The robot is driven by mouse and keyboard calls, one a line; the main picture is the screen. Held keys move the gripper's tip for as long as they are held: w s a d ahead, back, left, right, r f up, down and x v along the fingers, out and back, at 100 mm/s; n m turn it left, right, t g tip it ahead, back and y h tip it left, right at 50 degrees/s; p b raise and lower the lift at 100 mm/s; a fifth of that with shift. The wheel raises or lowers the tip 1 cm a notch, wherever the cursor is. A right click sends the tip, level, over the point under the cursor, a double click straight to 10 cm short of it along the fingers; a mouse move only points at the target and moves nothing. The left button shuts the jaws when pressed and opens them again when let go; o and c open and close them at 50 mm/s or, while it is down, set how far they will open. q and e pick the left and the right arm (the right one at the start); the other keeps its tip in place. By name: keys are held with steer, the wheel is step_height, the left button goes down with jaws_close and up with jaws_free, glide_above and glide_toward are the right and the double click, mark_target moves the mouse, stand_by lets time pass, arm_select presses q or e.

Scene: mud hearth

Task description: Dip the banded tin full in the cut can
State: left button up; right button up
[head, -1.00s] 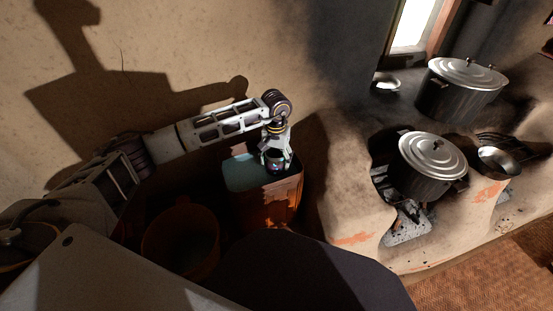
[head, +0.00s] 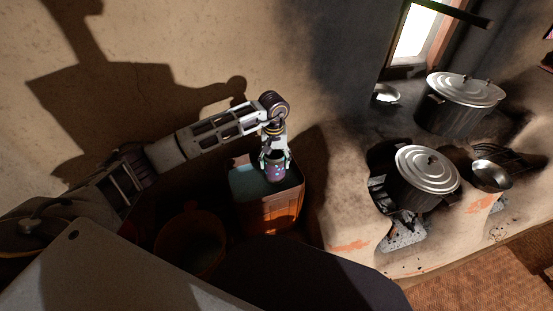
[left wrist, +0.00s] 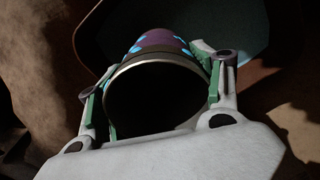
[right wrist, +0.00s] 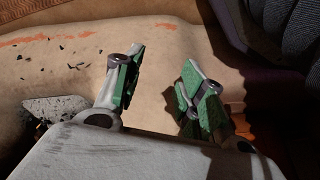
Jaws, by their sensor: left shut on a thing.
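The banded tin (head: 275,170) is a small purplish tin with light blue marks. My left gripper (head: 275,160) is shut on its sides and holds it about upright over the right part of the cut can's mouth. In the left wrist view the tin's round mouth (left wrist: 158,97) is black inside, so I cannot tell what it holds. The cut can (head: 268,215) is a rusty orange, square, open-topped can with a grey-teal surface inside. Whether the tin's bottom touches that surface is unclear. My right gripper (right wrist: 163,75) is open and empty in its wrist view.
An orange-brown bucket (head: 190,243) stands left of the can. The mud hearth (head: 345,215) rises to the right, with a lidded pot (head: 425,178), a larger lidded pot (head: 462,100) and a small pan (head: 492,175). The wall is close behind my left arm.

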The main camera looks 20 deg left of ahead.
arm_select(q)
steer(key=shift+s+a+r+n+p, duration=0.15)
steer(key=shift+r+n+p, duration=0.15)
steer(key=shift+r+p, duration=0.25)
steer(key=shift+s+a+r+n+p, duration=0.15)
steer(key=shift+r+n+p, duration=0.15)
steer(key=shift+r+p, duration=0.25)
steer(key=s+a+r+n+p, duration=0.1)
steer(key=a+r+n+p, duration=0.2)
steer(key=r+p, duration=0.4)
steer(key=shift+s+a+n+p, duration=0.2)
steer(key=shift+n+p, duration=0.2)
steer(key=shift+n, duration=0.5)
arm_select(e)
steer(key=s+d+f+g+h, duration=0.1)
steer(key=s+d+f+h, duration=0.1)
steer(key=s+d+f, duration=0.4)
steer(key=shift+s+d+g, duration=0.2)
steer(key=shift+d+g, duration=0.2)
steer(key=shift+d, duration=0.25)
arm_select(q)
steer(key=shift+d, duration=0.1)
arm_select(e)
steer(key=shift+w+a, duration=0.1)
